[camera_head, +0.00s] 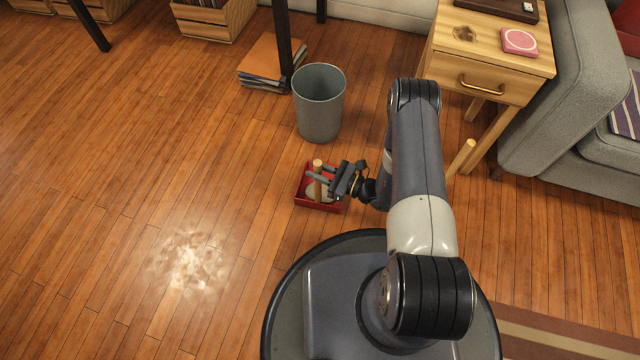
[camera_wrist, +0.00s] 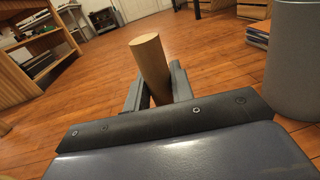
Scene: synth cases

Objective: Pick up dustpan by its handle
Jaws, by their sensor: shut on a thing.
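The red dustpan (camera_head: 301,200) is on or just above the wooden floor in front of my base; I cannot tell which. Its round wooden handle (camera_head: 317,166) stands upright from it. My gripper (camera_head: 318,176) comes in from the right and is shut on the handle, below its top end. In the wrist view the wooden handle (camera_wrist: 151,66) stands between the two fingers (camera_wrist: 154,92), tilted slightly. The pan is not visible in the wrist view. Something pale shows in the pan, partly hidden by my gripper.
A grey bin (camera_head: 319,112) stands just behind the dustpan. Behind it lies a stack of books (camera_head: 262,68) by a dark table leg. A wooden side table (camera_head: 490,70) and grey sofa (camera_head: 560,110) stand to the right. The floor to the left is clear.

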